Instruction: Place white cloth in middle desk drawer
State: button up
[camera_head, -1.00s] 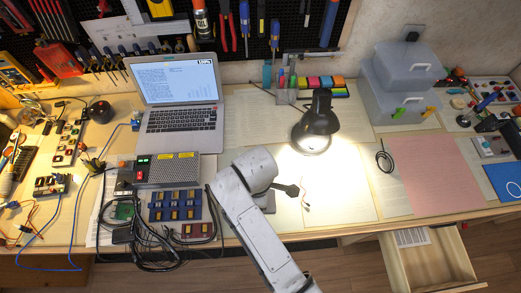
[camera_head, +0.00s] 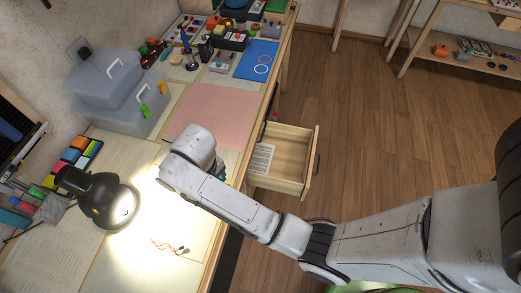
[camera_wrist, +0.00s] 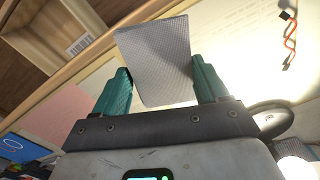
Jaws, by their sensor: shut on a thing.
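The white cloth (camera_wrist: 155,60) shows in the wrist view as a pale grey folded sheet. My gripper (camera_wrist: 160,72) has its teal fingers shut on the cloth, one at each side. In the head view my arm hides the cloth and most of my gripper, which is over the desk's front edge just left of the drawer. The open desk drawer (camera_head: 308,165) is a light wooden box pulled out from the desk, with a white printed sheet (camera_head: 262,158) in it. The sheet also shows at the upper left of the wrist view.
The desk (camera_head: 205,262) carries a lit black lamp (camera_head: 108,200), grey plastic boxes (camera_head: 120,95), a pink mat (camera_head: 215,115) and a blue board (camera_head: 257,60). Loose wires (camera_head: 170,247) lie under the lamp. The wooden floor (camera_head: 365,120) right of the drawer is clear.

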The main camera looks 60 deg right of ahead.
aim_at(289, 165)
jog(key=l+z, duration=0.25)
jog(key=i+l+z, duration=0.25)
jog(key=l, duration=0.2)
jog(key=l+z, duration=0.2)
jog(key=l, duration=0.15)
jog(key=i+l+z, duration=0.25)
jog(key=i+l, duration=0.1)
jog(key=l, duration=0.25)
jog(key=i+l, duration=0.15)
jog(key=l, duration=0.2)
